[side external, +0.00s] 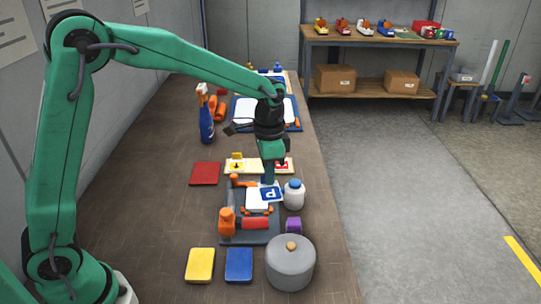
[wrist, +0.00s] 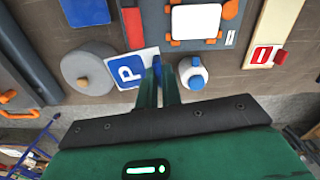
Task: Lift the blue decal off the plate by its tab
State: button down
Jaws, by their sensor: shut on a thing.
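The blue decal (side external: 271,194) has a white P and a white border. It hangs tilted at the tips of my gripper (side external: 269,181), and in the wrist view the decal (wrist: 128,72) lies left of the fingers. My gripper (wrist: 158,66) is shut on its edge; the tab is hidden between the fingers. The white plate (side external: 256,203) sits in a grey fixture with orange clamps. In the wrist view the plate (wrist: 196,22) shows bare and white, apart from the decal. In the side view the decal overlaps the plate's right part.
A white bottle with blue cap (side external: 294,194) stands close right of the decal. Sign boards (side external: 245,166) lie behind.

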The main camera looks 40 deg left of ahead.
jog(key=shift+r, duration=0.25)
jog(key=shift+r, duration=1.4)
jog(key=shift+r, duration=0.1)
